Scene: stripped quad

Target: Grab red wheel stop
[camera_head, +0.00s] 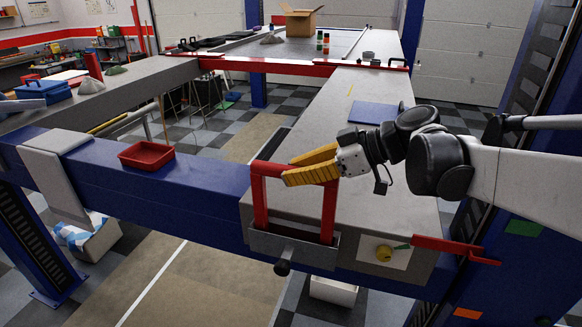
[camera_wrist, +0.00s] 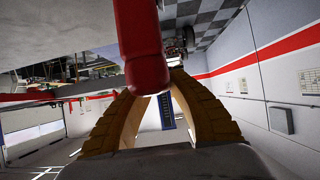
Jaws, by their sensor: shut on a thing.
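The red wheel stop (camera_head: 329,212) is an upright red frame with two legs and a top bar. It stands in a grey metal bracket at the front edge of the grey platform. My gripper (camera_head: 288,169), with yellow fingers, reaches in from the right and is shut on the frame's top bar. In the wrist view, the red wheel stop (camera_wrist: 140,45) runs down from the top to between the ridged finger ends of my gripper (camera_wrist: 156,84). The fingers hide part of the top bar.
A small red tray (camera_head: 146,156) sits on the blue beam (camera_head: 110,185) at left. A blue pad (camera_head: 373,113) lies farther back. A cardboard box (camera_head: 300,22) stands at the far end.

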